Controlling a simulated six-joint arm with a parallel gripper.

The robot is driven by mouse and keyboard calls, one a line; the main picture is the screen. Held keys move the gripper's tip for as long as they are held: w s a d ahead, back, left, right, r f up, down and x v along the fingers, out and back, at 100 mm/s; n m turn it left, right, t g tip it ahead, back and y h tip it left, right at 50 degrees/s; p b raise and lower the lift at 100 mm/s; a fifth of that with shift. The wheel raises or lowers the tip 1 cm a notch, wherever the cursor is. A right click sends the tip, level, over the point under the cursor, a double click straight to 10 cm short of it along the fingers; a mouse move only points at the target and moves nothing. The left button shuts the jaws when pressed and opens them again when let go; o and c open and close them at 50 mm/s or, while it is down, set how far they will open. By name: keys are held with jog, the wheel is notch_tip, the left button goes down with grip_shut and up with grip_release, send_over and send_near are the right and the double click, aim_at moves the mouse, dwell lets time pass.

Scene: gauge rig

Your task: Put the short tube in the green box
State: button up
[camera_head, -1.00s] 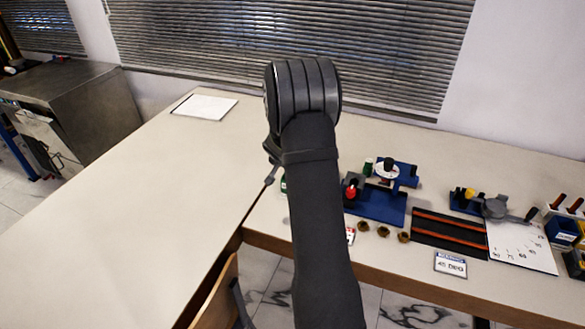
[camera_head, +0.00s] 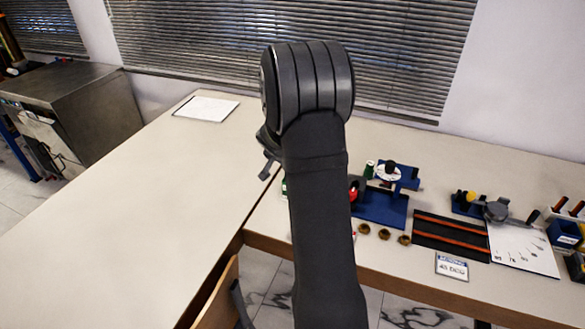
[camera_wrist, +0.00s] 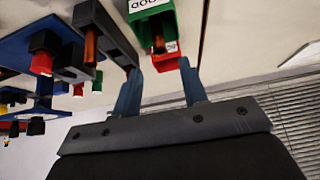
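In the wrist view the green box (camera_wrist: 168,22) is at the top centre, with a white label on one side. A short copper-brown tube (camera_wrist: 158,44) shows at its opening and appears to be inside it. My gripper (camera_wrist: 159,72) has its two blue fingers apart, with nothing held between them; the green box lies beyond the fingertips. In the head view my gripper (camera_head: 267,167) is partly hidden behind my arm. Only a sliver of green (camera_head: 284,186) shows beside the arm there.
A red box (camera_wrist: 166,61) lies just beyond the fingertips, beside the green box. A dark rack (camera_wrist: 107,32) holding another copper tube (camera_wrist: 90,45) is left of it. Blue fixtures (camera_head: 380,206), brass nuts (camera_head: 383,234) and a dark tray (camera_head: 450,238) occupy the right bench. The left table is mostly clear.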

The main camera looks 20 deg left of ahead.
jog(key=v, duration=0.4)
jog(key=shift+s+r, duration=0.2)
jog(key=shift+r, duration=0.1)
jog(key=shift+f, duration=0.1)
jog(key=x, duration=1.2)
jog(key=shift+r, duration=1.6)
